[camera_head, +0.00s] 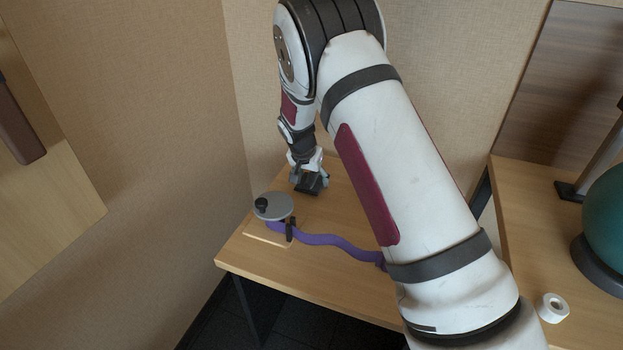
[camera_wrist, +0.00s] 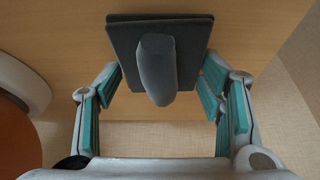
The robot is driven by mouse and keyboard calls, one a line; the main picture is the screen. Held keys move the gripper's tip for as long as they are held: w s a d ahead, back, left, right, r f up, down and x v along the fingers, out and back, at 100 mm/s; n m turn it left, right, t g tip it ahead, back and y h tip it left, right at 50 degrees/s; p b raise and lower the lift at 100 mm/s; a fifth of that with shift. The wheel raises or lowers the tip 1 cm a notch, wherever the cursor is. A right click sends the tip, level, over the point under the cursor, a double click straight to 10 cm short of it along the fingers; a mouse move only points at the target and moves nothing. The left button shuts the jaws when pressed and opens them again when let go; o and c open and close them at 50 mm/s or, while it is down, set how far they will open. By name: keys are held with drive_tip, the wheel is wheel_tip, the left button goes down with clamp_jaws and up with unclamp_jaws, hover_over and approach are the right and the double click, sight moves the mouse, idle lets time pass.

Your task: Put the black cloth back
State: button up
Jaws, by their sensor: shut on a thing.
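My gripper (camera_head: 308,175) hangs at the far end of the wooden table, its fingers pointing down. It is shut on a dark, flat, square piece, taken as the black cloth (camera_head: 309,185). In the wrist view my gripper (camera_wrist: 162,75) has teal pads at both sides of the black cloth (camera_wrist: 197,42), which looks like a stiff folded pad. A rounded grey post (camera_wrist: 155,70) shows in front of the pad and hides its middle. I cannot tell whether the cloth touches the table top.
The wooden table (camera_head: 318,262) holds a grey disc (camera_head: 276,207) with a black knob near its left edge, and a purple strap (camera_head: 335,240). A second table at right holds a white roll (camera_head: 552,308) and a teal ball (camera_head: 608,215). Walls (camera_head: 180,110) stand close behind and left.

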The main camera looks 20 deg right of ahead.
drive_tip(key=shift+f, duration=0.1)
drive_tip(key=shift+f, duration=0.1)
drive_tip(key=o, duration=1.5)
drive_tip(key=shift+c, duration=0.2)
drive_tip(key=shift+r, duration=0.3)
drive_tip(key=p+v, duration=0.3)
drive_tip(key=v, duration=1)
drive_tip(key=shift+s, duration=0.3)
drive_tip(key=shift+d+r, duration=0.1)
